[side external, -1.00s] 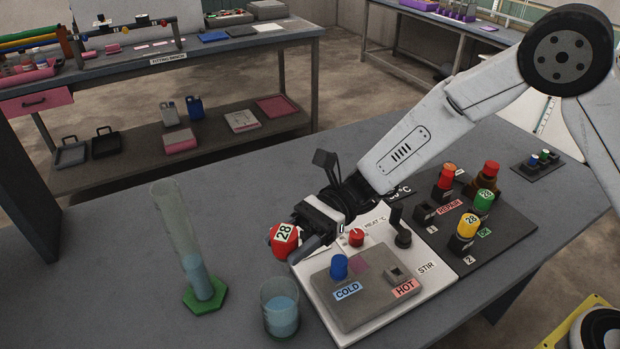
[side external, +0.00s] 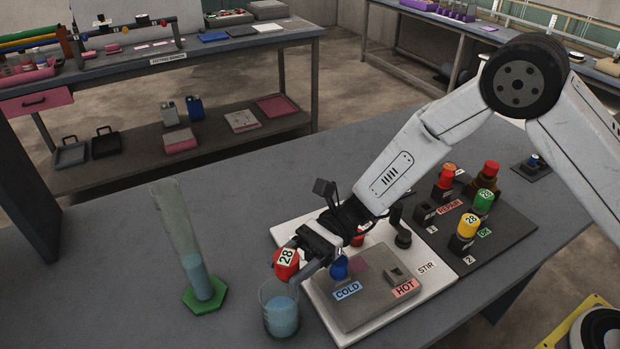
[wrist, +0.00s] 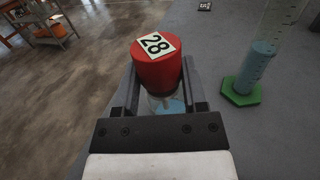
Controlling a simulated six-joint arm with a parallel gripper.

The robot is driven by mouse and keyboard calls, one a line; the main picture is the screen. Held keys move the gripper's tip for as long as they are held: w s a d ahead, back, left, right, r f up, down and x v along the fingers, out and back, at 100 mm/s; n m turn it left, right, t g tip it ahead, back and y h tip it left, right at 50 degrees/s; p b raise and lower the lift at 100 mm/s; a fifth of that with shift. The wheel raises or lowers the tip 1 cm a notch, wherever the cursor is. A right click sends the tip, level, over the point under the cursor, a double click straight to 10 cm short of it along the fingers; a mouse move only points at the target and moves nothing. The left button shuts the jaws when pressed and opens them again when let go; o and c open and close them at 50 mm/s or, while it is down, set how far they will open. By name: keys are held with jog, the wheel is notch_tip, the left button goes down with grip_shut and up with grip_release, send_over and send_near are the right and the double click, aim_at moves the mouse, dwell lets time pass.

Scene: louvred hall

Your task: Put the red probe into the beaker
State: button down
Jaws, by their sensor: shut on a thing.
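The red probe (side external: 286,262), with a white label reading 28 on its top, is held in my gripper (side external: 302,264). In the wrist view the red probe (wrist: 157,66) sits between the two fingers of my gripper (wrist: 160,95). The clear beaker (side external: 281,318) with blue liquid stands on the bench at the front. The probe is over the beaker's rim in the side view. In the wrist view part of the beaker's blue liquid (wrist: 172,106) shows below the probe, with a thin stem. I cannot tell whether the stem is inside the beaker.
A tall measuring cylinder (side external: 196,262) on a green hexagonal base stands left of the beaker. A white stirrer plate with a grey COLD/HOT block (side external: 367,303) and a blue probe (side external: 339,267) is close on the right. A dark board (side external: 505,240) holds several coloured probes.

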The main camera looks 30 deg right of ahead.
jog(key=shift+c, duration=0.3)
grip_release()
jog(key=shift+d, duration=0.15)
jog(key=v, duration=0.7)
jog(key=shift+d, duration=0.25)
